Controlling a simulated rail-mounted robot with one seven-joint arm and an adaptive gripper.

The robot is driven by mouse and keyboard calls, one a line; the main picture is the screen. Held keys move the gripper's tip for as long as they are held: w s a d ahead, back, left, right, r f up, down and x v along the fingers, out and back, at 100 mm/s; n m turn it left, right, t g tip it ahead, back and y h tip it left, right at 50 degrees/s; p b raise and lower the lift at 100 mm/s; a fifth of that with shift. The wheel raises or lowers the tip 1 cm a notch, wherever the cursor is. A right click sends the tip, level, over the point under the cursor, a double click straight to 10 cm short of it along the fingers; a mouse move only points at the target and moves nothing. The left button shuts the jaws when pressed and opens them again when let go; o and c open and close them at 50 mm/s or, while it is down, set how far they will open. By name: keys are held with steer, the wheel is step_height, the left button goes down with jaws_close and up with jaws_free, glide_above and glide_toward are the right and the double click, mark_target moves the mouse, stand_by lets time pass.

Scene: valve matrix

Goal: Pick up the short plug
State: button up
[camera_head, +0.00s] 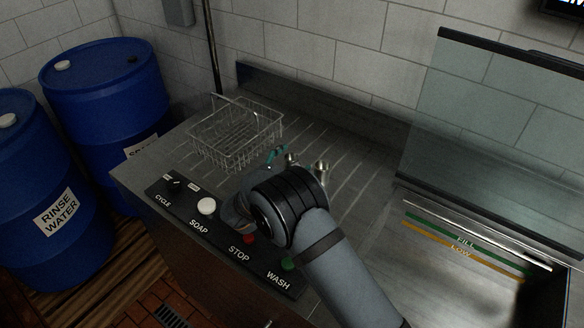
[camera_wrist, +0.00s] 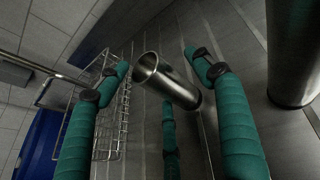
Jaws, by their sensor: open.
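A hollow, shiny metal cylinder (camera_wrist: 178,88), which looks like the short plug, stands on the steel drainboard between my gripper's fingers in the wrist view. My gripper (camera_wrist: 160,68) has teal fingers and is open around it, with gaps visible on both sides. In the head view this plug (camera_head: 290,159) shows beside a teal fingertip (camera_head: 277,154), and my arm hides most of the gripper. A second metal cylinder (camera_head: 321,169) stands to its right. It looks larger in the wrist view (camera_wrist: 292,50), at the right edge.
A wire basket (camera_head: 236,135) stands left of the plugs, close to my left finger in the wrist view. A control panel (camera_head: 180,209) with buttons runs along the counter's front. A basin with a glass shield (camera_head: 490,130) lies right. Blue barrels (camera_head: 105,95) stand left.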

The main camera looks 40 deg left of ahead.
steer(key=shift+w+a+f, duration=0.1)
steer(key=shift+a+f, duration=0.05)
steer(key=shift+c, duration=1)
steer(key=c, duration=1.1)
steer(key=shift+c, duration=0.3)
